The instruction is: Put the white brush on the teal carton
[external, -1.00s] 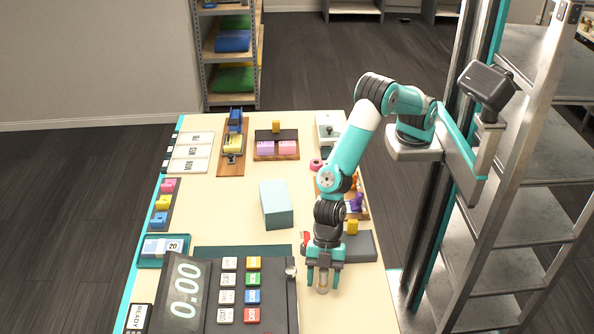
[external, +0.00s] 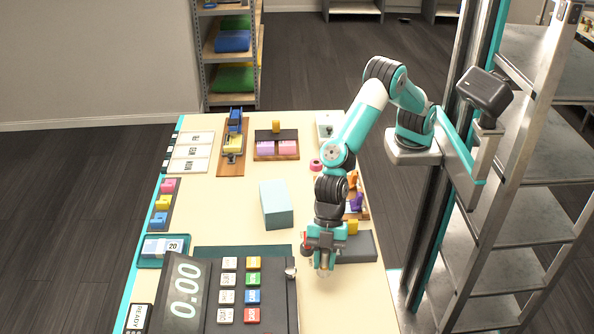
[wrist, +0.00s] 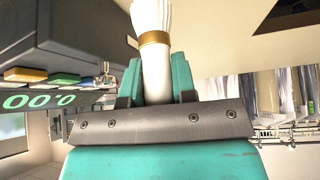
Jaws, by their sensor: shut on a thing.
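The white brush (wrist: 153,75) is upright between the teal fingers of my gripper (wrist: 155,82) in the wrist view. It has white bristles and a gold band. In the external view my gripper (external: 324,258) points down over the right front of the table, and only the lower tip of the brush (external: 322,270) shows below the fingers. The pale teal carton (external: 276,204) stands near the table's middle, up and left of my gripper, apart from it. Its top is bare.
A dark console with a display and coloured keys (external: 232,290) stands left of my gripper. A grey block (external: 358,247) lies just right of it, with a yellow piece (external: 350,227) behind. The tabletop (external: 225,200) left of the carton is clear.

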